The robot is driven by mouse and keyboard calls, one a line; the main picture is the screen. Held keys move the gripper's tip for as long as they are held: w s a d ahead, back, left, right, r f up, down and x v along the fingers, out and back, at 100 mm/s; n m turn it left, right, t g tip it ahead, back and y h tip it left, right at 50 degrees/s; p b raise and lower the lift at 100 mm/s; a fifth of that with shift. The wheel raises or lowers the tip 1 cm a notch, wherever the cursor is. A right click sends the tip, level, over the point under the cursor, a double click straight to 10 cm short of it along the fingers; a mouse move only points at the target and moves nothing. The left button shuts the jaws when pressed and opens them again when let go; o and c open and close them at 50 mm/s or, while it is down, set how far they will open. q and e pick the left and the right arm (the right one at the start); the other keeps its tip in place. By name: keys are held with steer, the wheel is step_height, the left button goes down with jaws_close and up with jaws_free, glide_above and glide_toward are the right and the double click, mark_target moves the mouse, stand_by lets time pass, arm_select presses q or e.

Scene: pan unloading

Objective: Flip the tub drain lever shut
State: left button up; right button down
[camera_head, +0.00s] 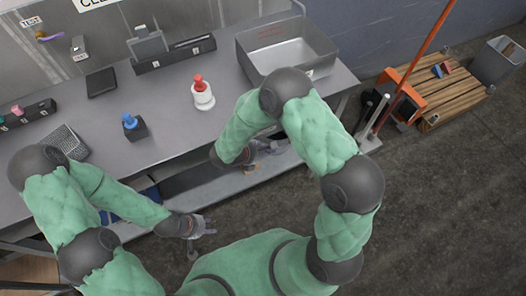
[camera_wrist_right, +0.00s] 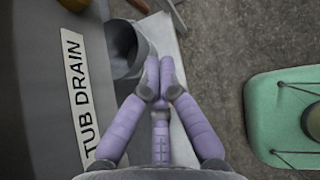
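The metal tub (camera_head: 252,58) stands at the right end of the bench. A "TUB DRAIN" label (camera_wrist_right: 82,100) is on a grey surface in the right wrist view. A grey pipe-like drain fitting (camera_wrist_right: 128,62) is beside it. A piece that may be the drain lever (camera_wrist_right: 172,12) shows partly at the top edge. My right gripper (camera_wrist_right: 159,82) has its fingertips together beside the fitting, with nothing visible between them. In the head view it is small and partly hidden at the bench's front edge. My left gripper (camera_head: 206,226) is empty, fingers apart, in front of the bench.
On the bench (camera_head: 165,105) are a white-and-red bottle-like item (camera_head: 202,96), a blue-topped item (camera_head: 131,124) and a dark flat pad (camera_head: 101,82). A wooden pallet (camera_head: 450,92) and a grey bin (camera_head: 497,62) stand at the right. Open floor (camera_head: 450,200) lies at lower right.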

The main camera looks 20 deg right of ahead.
arm_select(q)
step_height(320, 180, down, 2)
steer(key=shift+f+b, duration=0.1)
steer(key=shift+b, duration=0.8)
arm_select(e)
steer(key=w+d+f, duration=0.1)
steer(key=d+f, duration=0.1)
steer(key=d, duration=0.4)
steer(key=shift+w+d, duration=0.3)
arm_select(q)
steer(key=shift+f, duration=0.1)
arm_select(e)
steer(key=shift+a, duration=0.1)
